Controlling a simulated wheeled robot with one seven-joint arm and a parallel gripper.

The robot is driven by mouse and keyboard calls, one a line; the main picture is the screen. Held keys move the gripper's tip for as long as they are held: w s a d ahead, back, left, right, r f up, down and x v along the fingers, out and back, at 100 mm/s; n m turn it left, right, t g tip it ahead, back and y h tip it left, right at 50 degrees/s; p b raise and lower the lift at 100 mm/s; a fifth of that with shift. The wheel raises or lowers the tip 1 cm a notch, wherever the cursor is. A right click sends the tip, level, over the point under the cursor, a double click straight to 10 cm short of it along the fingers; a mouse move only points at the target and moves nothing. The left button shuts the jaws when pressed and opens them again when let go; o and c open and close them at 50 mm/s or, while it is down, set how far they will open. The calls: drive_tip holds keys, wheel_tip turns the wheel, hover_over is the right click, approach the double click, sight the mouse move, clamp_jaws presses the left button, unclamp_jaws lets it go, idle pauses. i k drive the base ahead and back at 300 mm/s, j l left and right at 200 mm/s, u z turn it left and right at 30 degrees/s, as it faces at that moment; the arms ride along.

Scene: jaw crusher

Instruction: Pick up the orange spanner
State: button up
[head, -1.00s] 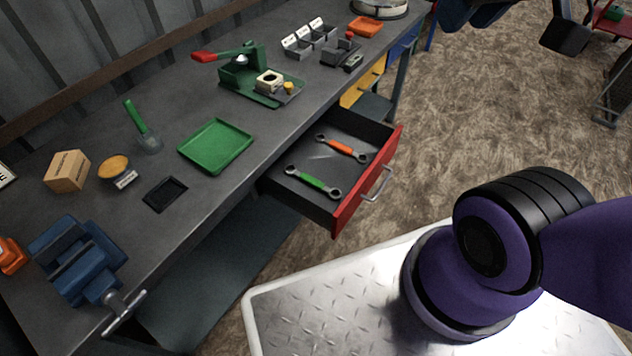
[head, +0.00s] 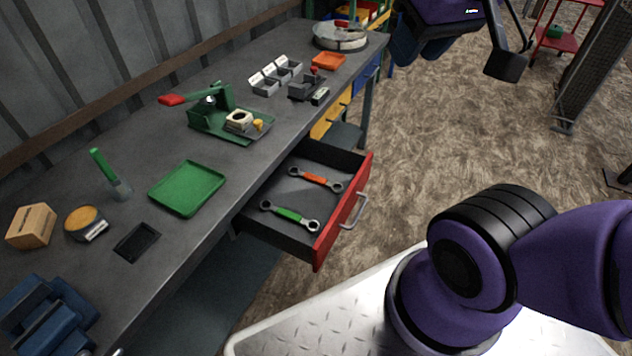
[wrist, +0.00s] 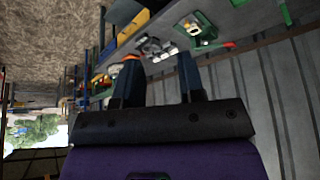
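The orange spanner (head: 315,179) lies in the open red-fronted drawer (head: 334,225) of the workbench, in the head view. It has an orange middle and grey ends. A green spanner (head: 289,215) lies in the same drawer, nearer to me and apart from it. My gripper (wrist: 158,78) shows in the wrist view with its two fingers spread apart and nothing between them. In the head view only part of my arm is seen, and the gripper is well away from the drawer. The orange spanner cannot be made out in the wrist view.
The workbench (head: 190,250) carries a green tray (head: 187,188), a green press (head: 225,120), grey bins (head: 275,76) and a blue vise (head: 42,318). The drawer's handle (head: 354,212) sticks out toward the floor. The floor (head: 450,130) right of the drawer is clear.

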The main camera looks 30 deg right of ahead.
sight(337, 187)
drive_tip(key=i+l+u, duration=0.25)
drive_tip(key=l, duration=0.25)
drive_tip(key=l+u, duration=0.3)
drive_tip(key=l, duration=0.15)
drive_tip(key=l+u, duration=0.25)
drive_tip(key=l, duration=0.3)
